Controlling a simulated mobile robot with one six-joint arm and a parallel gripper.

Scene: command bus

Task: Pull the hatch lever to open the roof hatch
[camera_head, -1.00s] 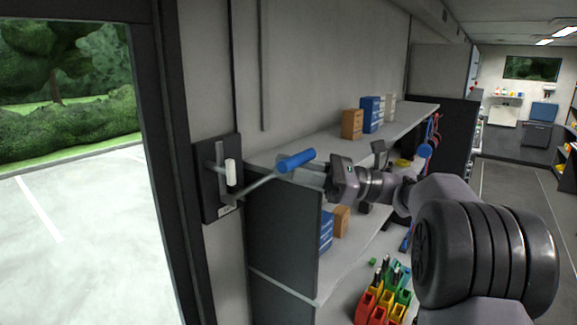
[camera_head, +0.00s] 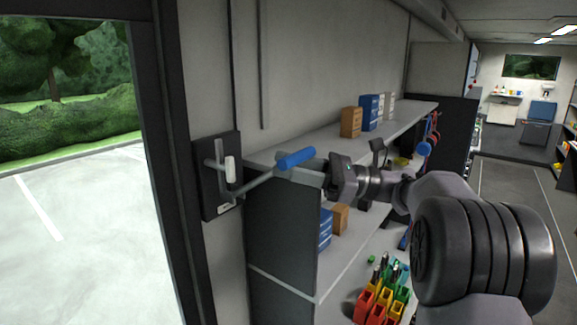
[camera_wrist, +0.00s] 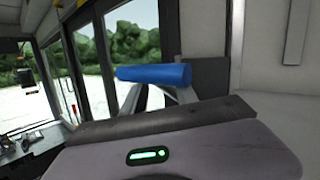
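The hatch lever is a grey rod running out to the right from a dark wall plate (camera_head: 208,192), with a blue cylindrical handle (camera_head: 297,158) at its end. The plate also carries a white grip (camera_head: 230,170). My gripper (camera_head: 308,172) is at the blue handle, just below and right of it in the head view. In the wrist view the blue handle (camera_wrist: 153,74) lies level across the picture, just beyond my gripper's body, with grey finger parts below it. The handle hides the fingertips, so whether they close on it is unclear. The roof hatch is not in view.
A shelf unit (camera_head: 280,232) stands right of the plate, close beneath my arm, with boxes (camera_head: 351,122) on top and coloured bins (camera_head: 380,300) lower down. A door or window frame (camera_head: 170,150) is at left. The aisle (camera_head: 505,185) is open at right.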

